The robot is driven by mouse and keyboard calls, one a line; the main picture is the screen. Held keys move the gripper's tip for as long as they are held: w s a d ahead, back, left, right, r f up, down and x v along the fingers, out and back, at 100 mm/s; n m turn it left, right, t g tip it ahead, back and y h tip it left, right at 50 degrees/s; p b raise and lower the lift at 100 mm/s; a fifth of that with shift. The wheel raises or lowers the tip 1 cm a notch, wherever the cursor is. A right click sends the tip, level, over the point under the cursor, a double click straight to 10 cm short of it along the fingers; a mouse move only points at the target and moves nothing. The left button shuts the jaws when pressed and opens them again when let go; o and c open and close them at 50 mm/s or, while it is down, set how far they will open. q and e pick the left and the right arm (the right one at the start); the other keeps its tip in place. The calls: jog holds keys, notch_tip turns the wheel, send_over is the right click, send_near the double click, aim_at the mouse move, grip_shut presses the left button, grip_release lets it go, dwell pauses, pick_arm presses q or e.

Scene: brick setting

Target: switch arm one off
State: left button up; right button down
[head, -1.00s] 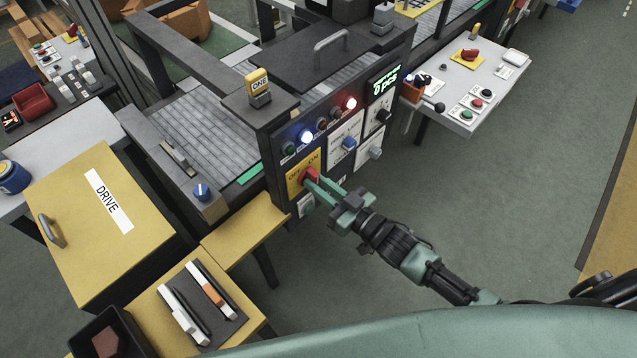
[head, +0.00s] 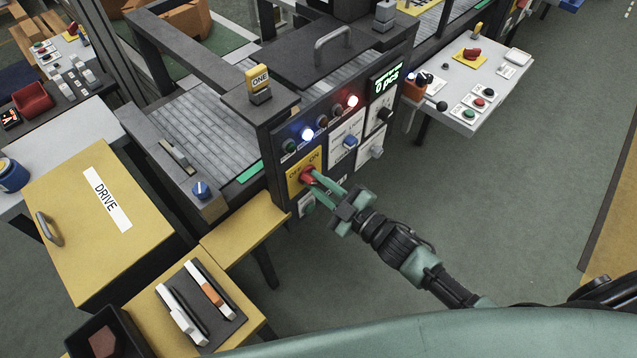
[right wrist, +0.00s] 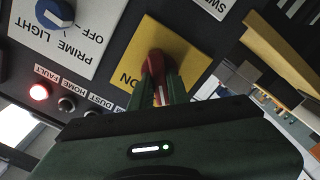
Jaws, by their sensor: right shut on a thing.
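The red rotary switch (head: 306,175) sits on a yellow plate (head: 296,185) marked OFF and ON, on the dark front panel under the yellow ONE sign (head: 258,81). My right gripper (head: 314,180) is shut on the red switch handle. In the right wrist view the red handle (right wrist: 153,64) stands between the green fingers (right wrist: 163,88), with ON readable beside it and the rest of the plate's lettering hidden. My left gripper is not in view.
Beside the switch are a blue knob (head: 350,142) on a white plate, a grey knob (head: 376,152) and a green button (head: 308,207). Blue and red lamps glow above. A yellow bench (head: 245,226) stands at the lower left. The floor to the right is clear.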

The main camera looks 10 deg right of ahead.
jog(key=shift+f+n, duration=0.1)
jog(key=shift+n, duration=0.4)
jog(key=c, duration=1.4)
grip_release()
jog(key=shift+o, duration=0.2)
jog(key=b+v, duration=0.2)
jog(key=v, duration=0.6)
jog(key=shift+w, duration=0.1)
